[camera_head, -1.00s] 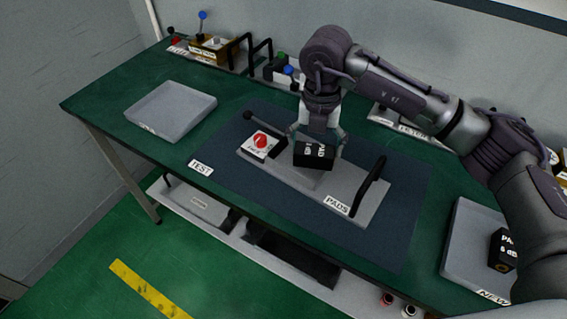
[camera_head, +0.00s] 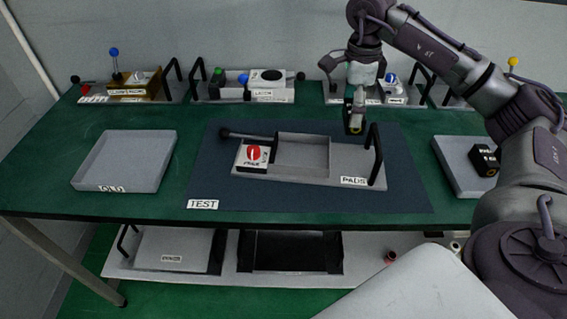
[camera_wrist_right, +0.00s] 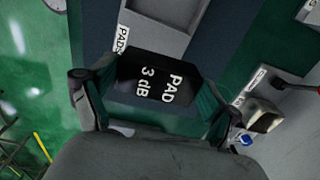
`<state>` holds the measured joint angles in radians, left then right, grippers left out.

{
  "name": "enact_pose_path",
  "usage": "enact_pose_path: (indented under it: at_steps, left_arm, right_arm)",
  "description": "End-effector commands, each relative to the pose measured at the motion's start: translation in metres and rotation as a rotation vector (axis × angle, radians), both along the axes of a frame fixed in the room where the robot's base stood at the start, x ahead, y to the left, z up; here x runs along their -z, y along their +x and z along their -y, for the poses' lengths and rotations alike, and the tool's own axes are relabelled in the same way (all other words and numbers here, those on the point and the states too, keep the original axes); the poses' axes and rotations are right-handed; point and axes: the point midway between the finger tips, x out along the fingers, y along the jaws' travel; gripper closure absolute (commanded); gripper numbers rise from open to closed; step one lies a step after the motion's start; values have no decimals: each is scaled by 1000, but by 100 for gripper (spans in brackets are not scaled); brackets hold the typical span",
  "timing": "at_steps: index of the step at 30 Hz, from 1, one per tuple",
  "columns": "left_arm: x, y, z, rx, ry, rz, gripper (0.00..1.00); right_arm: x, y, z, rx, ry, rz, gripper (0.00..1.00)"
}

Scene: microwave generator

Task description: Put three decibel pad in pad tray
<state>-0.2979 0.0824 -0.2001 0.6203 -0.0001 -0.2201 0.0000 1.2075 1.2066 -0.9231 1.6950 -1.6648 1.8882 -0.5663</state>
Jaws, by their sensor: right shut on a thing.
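My right gripper (camera_head: 356,112) is shut on a black block pad (camera_wrist_right: 158,82) with white lettering "PAD 3 dB". In the head view the held pad (camera_head: 351,118) is seen narrow side on, above the right rear of the pad tray. The grey pad tray (camera_head: 308,178), labelled "PADS", lies on the dark mat. Its square recess (camera_head: 302,154) looks empty. Another black pad (camera_head: 484,160) sits in the grey tray (camera_head: 457,178) at the right. My left gripper is not in view.
The pad tray has a black upright handle (camera_head: 377,155), close to the held pad, and a red-marked block (camera_head: 253,155) at its left. The "OLD" tray (camera_head: 125,160) is empty. Several devices with knobs and handles line the back of the table.

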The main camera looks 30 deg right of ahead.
Motion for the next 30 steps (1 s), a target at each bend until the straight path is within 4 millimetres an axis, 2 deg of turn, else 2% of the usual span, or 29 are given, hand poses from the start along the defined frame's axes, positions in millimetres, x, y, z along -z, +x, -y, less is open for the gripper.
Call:
enact_pose_path:
  at_steps: [4, 12, 18, 23, 30]
  left_arm:
    - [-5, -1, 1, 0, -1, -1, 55]
    - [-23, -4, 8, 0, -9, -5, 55]
    - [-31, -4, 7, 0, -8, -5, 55]
    - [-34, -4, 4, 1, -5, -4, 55]
    - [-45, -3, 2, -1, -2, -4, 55]
  right_arm:
    - [6, 5, -9, -28, 2, -3, 56]
    - [41, 34, -64, -30, 3, -3, 56]
    - [62, 50, -92, -24, 2, -2, 56]
    - [71, 54, -98, -22, 0, -2, 56]
    - [103, 53, -98, -22, 1, -3, 56]
